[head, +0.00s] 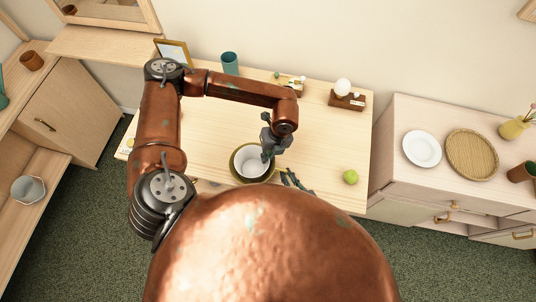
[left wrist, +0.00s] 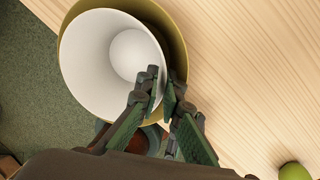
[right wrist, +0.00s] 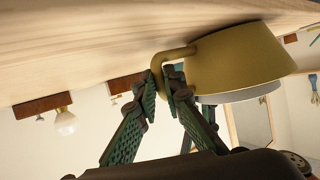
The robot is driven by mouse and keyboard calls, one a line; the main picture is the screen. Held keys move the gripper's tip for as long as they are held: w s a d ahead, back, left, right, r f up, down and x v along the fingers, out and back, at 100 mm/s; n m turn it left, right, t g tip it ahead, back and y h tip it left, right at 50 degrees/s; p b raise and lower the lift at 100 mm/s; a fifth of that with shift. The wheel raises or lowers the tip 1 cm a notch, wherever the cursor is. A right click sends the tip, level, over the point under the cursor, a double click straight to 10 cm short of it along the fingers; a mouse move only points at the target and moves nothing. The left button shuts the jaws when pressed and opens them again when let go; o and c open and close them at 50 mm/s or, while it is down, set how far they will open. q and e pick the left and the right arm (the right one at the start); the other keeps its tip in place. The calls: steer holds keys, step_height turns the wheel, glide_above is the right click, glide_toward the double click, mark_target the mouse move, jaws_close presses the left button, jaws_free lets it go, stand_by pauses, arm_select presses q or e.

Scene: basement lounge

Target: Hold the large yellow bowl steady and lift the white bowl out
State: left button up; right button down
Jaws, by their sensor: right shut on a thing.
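The large yellow bowl (head: 233,164) stands on the wooden table near its front edge. The white bowl (head: 251,162) sits inside it. My left gripper (head: 267,153) reaches down at the right side of the bowls. In the left wrist view its fingertips (left wrist: 162,86) straddle the rim of the white bowl (left wrist: 90,60), one over the white inside, one over the gap to the yellow bowl (left wrist: 177,40). They stand slightly apart. In the right wrist view my right gripper (right wrist: 161,84) is shut on the handle of the yellow bowl (right wrist: 235,58); the white rim shows beyond.
A green apple (head: 350,177) lies right of the bowls. A teal cup (head: 230,63), a picture frame (head: 173,50) and a lamp on a wooden block (head: 346,99) stand at the back. The table's middle is clear. A cabinet with a white plate (head: 422,148) stands right.

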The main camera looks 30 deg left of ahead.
arm_select(q)
jaws_close()
steer(key=shift+r, duration=0.1)
steer(key=s+a+v, duration=0.1)
steer(key=v, duration=0.9)
steer(key=shift+s+a+r, duration=0.2)
steer(key=shift+a+r, duration=0.1)
steer(key=shift+r, duration=0.25)
stand_by(0.7)
arm_select(e)
steer(key=c, duration=2)
jaws_free()
steer(key=shift+o, duration=0.2)
steer(key=v, duration=1.2)
